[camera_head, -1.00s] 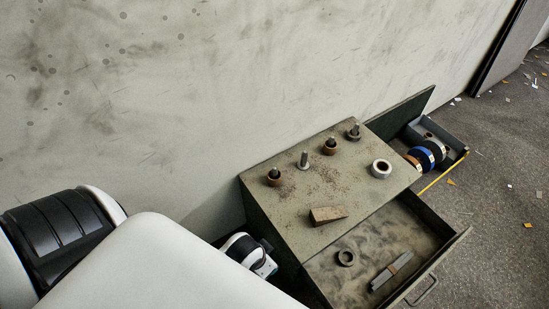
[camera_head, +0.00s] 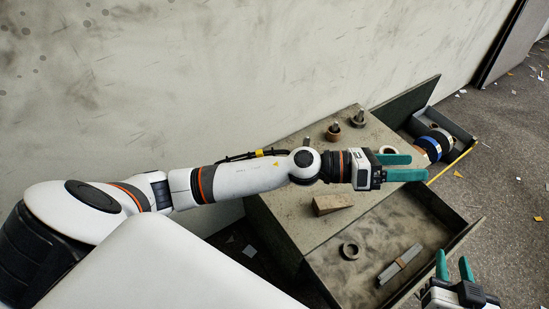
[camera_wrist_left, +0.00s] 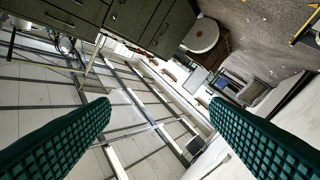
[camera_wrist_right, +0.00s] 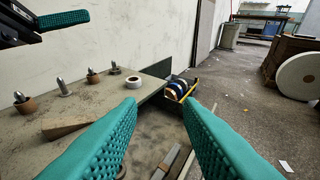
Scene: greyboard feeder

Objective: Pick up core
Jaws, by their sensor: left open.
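No single thing is plainly marked as the core; several ring-shaped pieces show. A pale ring (camera_wrist_right: 133,82) lies on the cabinet top in the right wrist view; in the head view my left gripper partly covers it. Brown rings sit around upright pegs (camera_head: 334,131). A dark ring (camera_head: 350,250) lies in the open drawer (camera_head: 375,232). My left gripper (camera_head: 418,167) is open and empty above the cabinet's right edge. My right gripper (camera_head: 456,261) is open and empty beyond the drawer's front at lower right; it also shows in the right wrist view (camera_wrist_right: 172,108).
A wedge block (camera_head: 333,204) lies on the cabinet top. A grey bar with a brown band (camera_head: 400,265) lies in the drawer. A dark side bin (camera_head: 455,132) holds blue, white and black rolls (camera_head: 435,146). The wall stands close behind the cabinet.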

